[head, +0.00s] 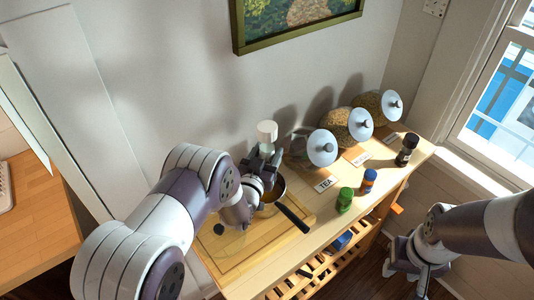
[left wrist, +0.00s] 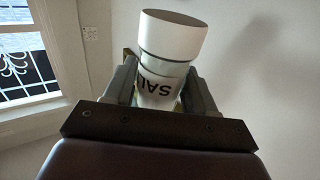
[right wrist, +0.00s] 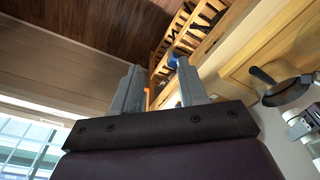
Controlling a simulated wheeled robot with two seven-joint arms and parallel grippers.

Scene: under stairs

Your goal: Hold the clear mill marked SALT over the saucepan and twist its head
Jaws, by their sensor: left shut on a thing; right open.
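The salt mill (left wrist: 165,60) is upright in my left gripper (left wrist: 163,90), with part of the word SALT showing between the fingers. Its wide white head (head: 267,130) stands above the gripper in the head view. My left gripper (head: 262,165) is shut on the mill's body, at the saucepan. The saucepan (head: 281,188) sits on the wooden board, its dark handle pointing to the lower right; my left gripper hides part of it. The saucepan also shows in the right wrist view (right wrist: 290,92). My right gripper (head: 420,285) is open and empty, low in front of the table's right part.
A dark mill (head: 407,150), a green-capped jar (head: 345,199) and a blue jar (head: 369,181) stand on the table (head: 325,228). Several glass jars with round lids (head: 322,148) line the wall behind labels such as TEA. The cutting board (head: 237,262) has bare room at front.

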